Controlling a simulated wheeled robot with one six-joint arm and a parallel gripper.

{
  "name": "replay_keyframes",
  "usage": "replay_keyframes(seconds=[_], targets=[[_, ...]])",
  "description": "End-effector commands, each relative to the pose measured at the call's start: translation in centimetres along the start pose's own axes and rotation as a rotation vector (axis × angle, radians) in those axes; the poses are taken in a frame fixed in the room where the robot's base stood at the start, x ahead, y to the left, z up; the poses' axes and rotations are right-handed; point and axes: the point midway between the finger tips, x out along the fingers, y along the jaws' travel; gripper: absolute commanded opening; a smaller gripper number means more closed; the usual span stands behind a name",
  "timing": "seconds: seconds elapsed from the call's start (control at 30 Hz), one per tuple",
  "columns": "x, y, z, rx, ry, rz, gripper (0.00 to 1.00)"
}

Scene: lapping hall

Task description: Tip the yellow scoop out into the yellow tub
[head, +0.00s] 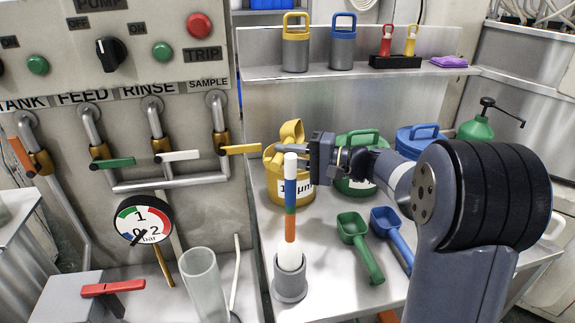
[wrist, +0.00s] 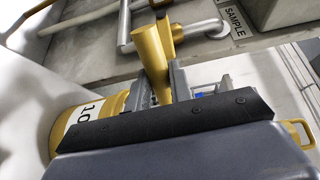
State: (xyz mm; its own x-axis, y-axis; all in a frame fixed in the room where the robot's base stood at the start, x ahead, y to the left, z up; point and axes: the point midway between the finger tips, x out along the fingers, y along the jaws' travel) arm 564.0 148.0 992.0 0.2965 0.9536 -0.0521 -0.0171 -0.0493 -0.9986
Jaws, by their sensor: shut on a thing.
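The yellow scoop (head: 291,131) is in my gripper (head: 310,150), which is shut on it. In the wrist view my gripper's jaws (wrist: 160,90) close on the yellow scoop (wrist: 153,50), which looks tilted. The yellow tub (head: 274,185) stands on the bench, labelled 10 µm. In the head view the scoop and gripper show at its upper part, partly covering its top. In the wrist view the yellow tub (wrist: 85,118) lies left of the jaws. The scoop's contents and the tub's inside are hidden.
A striped white stick (head: 290,195) in a grey holder (head: 290,280) stands in front of the yellow tub. Green (head: 358,180) and blue (head: 420,138) tubs stand to its right. Green (head: 361,245) and blue (head: 394,235) scoops lie on the bench. Valve levers (head: 240,149) are left.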

Motion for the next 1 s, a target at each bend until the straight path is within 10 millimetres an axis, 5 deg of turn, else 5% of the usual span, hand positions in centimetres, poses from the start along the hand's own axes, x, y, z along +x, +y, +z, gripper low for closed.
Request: replay_keyframes(seconds=[1.0], targets=[[-0.08, 0.32, 0.00, -0.001, 0.000, -0.178, 0.00]])
